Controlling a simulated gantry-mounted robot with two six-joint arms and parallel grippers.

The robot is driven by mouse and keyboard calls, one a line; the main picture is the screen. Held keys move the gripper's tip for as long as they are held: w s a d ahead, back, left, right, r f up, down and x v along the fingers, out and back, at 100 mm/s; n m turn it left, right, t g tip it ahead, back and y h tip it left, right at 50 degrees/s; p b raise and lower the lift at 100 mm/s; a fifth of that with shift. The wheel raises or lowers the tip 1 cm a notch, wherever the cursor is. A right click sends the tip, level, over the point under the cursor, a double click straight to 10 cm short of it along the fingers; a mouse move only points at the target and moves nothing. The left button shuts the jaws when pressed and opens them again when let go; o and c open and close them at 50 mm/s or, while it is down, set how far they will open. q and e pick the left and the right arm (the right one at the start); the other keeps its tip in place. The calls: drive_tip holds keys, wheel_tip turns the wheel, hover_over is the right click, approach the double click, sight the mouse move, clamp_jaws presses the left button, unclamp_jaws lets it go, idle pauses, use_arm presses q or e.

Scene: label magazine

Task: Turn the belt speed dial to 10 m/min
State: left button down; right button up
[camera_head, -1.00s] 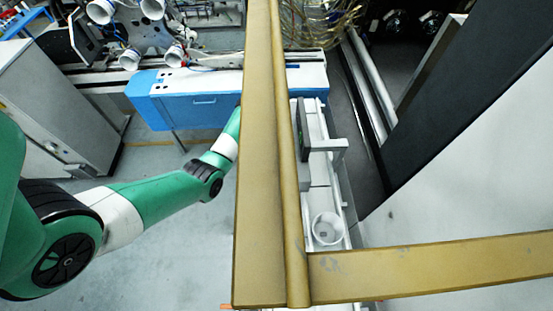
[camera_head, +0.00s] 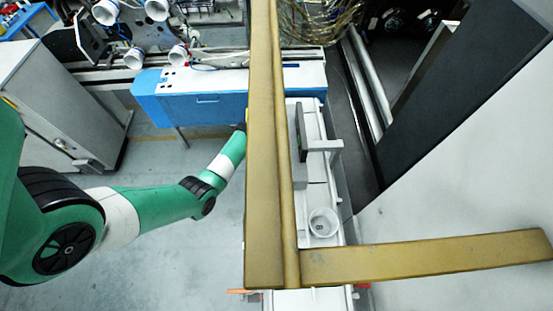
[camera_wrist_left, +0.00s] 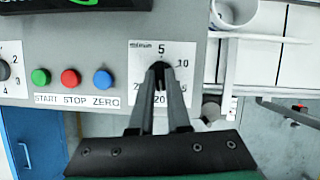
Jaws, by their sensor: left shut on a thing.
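The belt speed dial (camera_wrist_left: 158,67) is a dark knob on a white plate (camera_wrist_left: 138,58) marked "m/min" with 5 at the top and 10 at the upper right. A 20 shows lower down, and other marks are partly covered. My left gripper (camera_wrist_left: 158,70) is shut on the dial, fingers on either side of it. The fingers hide most of the knob, so I cannot tell its exact setting. In the head view the left arm (camera_head: 150,200) reaches in from the left, and its gripper is hidden behind the yellow beam. My right gripper is not in view.
Left of the dial are green (camera_wrist_left: 40,77), red (camera_wrist_left: 70,78) and blue (camera_wrist_left: 103,79) buttons, and a second knob (camera_wrist_left: 4,70). A white cup (camera_head: 323,222) stands on the machine. A yellow beam (camera_head: 266,150) crosses the head view.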

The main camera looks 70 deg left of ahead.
use_arm(q)
drive_tip(key=shift+n, duration=0.5)
drive_tip(key=shift+y, duration=0.3)
drive_tip(key=c, duration=0.9)
unclamp_jaws()
drive_tip(key=shift+r, duration=0.1)
drive_tip(key=v, duration=1.1)
drive_tip(key=shift+s+r, duration=0.2)
